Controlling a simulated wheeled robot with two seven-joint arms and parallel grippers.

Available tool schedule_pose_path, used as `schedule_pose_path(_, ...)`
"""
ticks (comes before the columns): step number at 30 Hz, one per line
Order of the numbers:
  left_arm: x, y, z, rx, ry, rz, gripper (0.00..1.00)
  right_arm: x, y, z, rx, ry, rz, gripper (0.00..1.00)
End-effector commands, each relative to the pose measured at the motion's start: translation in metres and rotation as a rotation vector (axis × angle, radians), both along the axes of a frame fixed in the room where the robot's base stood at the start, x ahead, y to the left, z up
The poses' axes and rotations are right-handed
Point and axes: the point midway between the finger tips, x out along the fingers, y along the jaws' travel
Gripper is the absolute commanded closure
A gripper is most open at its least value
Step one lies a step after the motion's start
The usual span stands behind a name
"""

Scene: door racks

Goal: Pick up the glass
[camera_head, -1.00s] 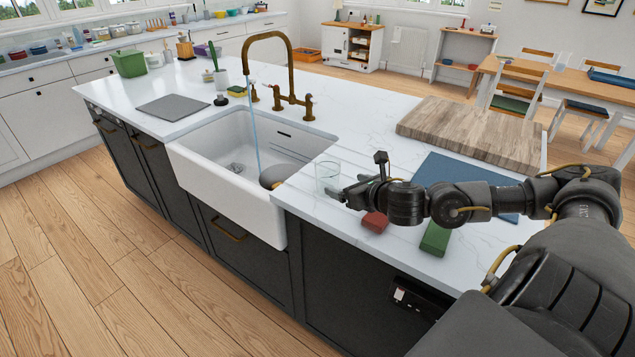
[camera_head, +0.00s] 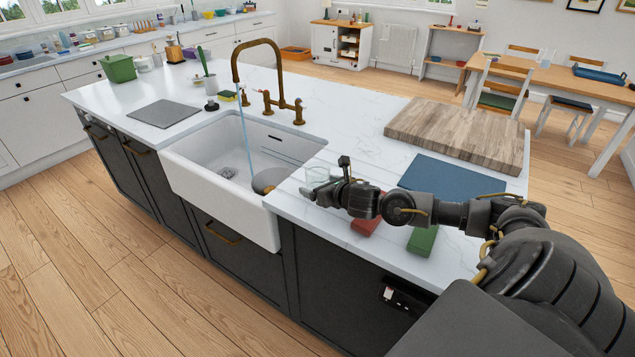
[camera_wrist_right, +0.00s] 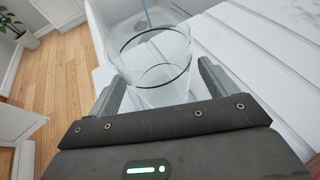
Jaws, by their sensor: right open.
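The clear glass (camera_head: 317,174) stands upright on the white counter just right of the sink, its lower part partly hidden by my right gripper (camera_head: 309,190). In the right wrist view the glass (camera_wrist_right: 155,62) is between the two fingers of my right gripper (camera_wrist_right: 162,84), which are apart on either side of it. A gap seems to show at the sides, but I cannot tell whether a finger touches it. My left gripper is not in view.
The white sink (camera_head: 200,185) with running water from the brass tap (camera_head: 258,45) is left of the glass. A red block (camera_head: 366,227), a green block (camera_head: 423,240), a blue mat (camera_head: 440,176) and a wooden board (camera_head: 458,130) lie to the right.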

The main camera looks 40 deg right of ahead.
Motion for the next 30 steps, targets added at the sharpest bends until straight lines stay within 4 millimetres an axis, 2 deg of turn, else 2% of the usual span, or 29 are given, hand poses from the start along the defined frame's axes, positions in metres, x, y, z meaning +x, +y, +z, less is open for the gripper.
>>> schedule_pose_path(4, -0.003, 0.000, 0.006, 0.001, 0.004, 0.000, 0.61, 0.015, -0.002, -0.004, 0.001, -0.002, -0.002, 0.15)
schedule_pose_path(12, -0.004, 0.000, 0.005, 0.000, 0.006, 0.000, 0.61, 0.017, -0.002, -0.007, -0.001, -0.001, 0.000, 0.15)
schedule_pose_path(24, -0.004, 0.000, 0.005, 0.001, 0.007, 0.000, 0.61, 0.017, -0.002, -0.006, 0.000, -0.001, 0.000, 0.66)
schedule_pose_path(30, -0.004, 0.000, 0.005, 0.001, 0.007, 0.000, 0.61, 0.017, -0.002, -0.006, 0.000, -0.003, 0.000, 0.69)
